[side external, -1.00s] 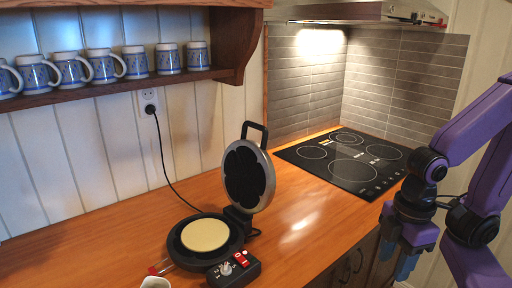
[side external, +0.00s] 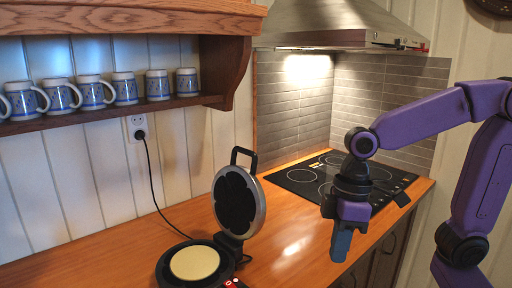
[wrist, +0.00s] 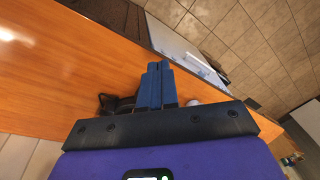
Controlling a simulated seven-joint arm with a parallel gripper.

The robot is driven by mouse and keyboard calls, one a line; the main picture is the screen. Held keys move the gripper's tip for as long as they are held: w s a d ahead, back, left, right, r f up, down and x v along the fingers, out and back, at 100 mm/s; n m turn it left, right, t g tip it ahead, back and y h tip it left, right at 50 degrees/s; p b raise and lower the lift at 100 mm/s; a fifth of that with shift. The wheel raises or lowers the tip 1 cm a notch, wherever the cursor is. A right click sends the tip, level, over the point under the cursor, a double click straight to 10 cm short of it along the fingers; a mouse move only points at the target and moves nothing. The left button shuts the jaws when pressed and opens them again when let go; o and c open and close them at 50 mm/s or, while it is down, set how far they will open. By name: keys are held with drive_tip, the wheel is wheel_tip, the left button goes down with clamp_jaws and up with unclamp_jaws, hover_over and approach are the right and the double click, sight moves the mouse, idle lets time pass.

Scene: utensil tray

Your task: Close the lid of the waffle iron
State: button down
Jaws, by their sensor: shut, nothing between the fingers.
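The waffle iron stands on the wooden counter in the side external view. Its round lid (side external: 238,203) is raised near upright, with a black handle (side external: 243,156) at its top. The lower plate (side external: 196,264) holds a pale round disc of batter or waffle. My gripper (side external: 341,246) is to the right of the waffle iron, above the counter's front edge and well apart from the lid. Its blue fingers point down. In the wrist view the fingers (wrist: 157,82) are together with nothing between them.
A black cooktop (side external: 330,178) lies behind my gripper, under a steel range hood (side external: 345,30). A shelf (side external: 110,115) with several blue-patterned mugs hangs at left. A black cord (side external: 155,185) runs from the wall outlet. The counter (side external: 290,238) between iron and gripper is clear.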

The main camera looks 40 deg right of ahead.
drive_tip(key=w+r+m+y, duration=0.25)
drive_tip(key=w+r, duration=0.35)
drive_tip(key=w, duration=0.6)
drive_tip(key=w+d+r+m+t+y, duration=0.1)
drive_tip(key=w+d+r+m+t, duration=0.1)
drive_tip(key=w+d+r, duration=0.5)
drive_tip(key=w+d+r+m+t+y, duration=0.1)
drive_tip(key=w+d+r+m+t, duration=0.3)
drive_tip(key=w+d, duration=0.5)
drive_tip(key=w+a+f+n+g, duration=0.1)
drive_tip(key=w+a+f, duration=0.2)
drive_tip(key=a+f, duration=0.3)
drive_tip(key=shift+a+f, duration=0.2)
drive_tip(key=shift+a, duration=1.05)
drive_tip(key=shift+a+n+g, duration=0.1)
drive_tip(key=shift+n+g, duration=0.15)
drive_tip(key=shift+g, duration=0.05)
